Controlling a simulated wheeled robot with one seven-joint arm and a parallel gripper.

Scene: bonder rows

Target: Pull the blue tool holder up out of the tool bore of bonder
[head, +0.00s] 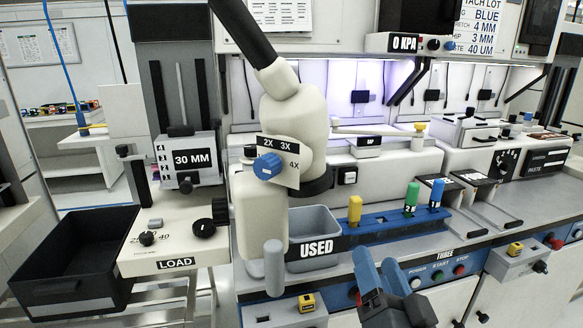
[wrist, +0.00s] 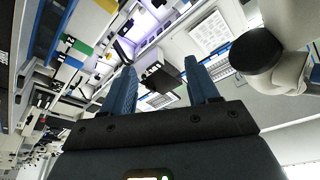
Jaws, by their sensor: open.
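A blue tool holder (head: 437,193) stands upright at the right end of a blue rack (head: 385,225), beside a green holder (head: 411,198) and a yellow holder (head: 355,209). I see no blue holder elsewhere, and cannot pick out a tool bore on the bonder (head: 370,185). My gripper (head: 377,258) is low at the front edge of the bench, below and left of the blue holder and apart from it. Its two blue fingers stand apart with nothing between them, also in the wrist view (wrist: 160,70).
A cream microscope (head: 290,115) with a blue knob rises left of the rack. A grey bin marked USED (head: 316,222) stands at its foot. A black tray (head: 75,255) and a LOAD unit (head: 175,240) are at left. A small box (head: 515,262) projects from the front right.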

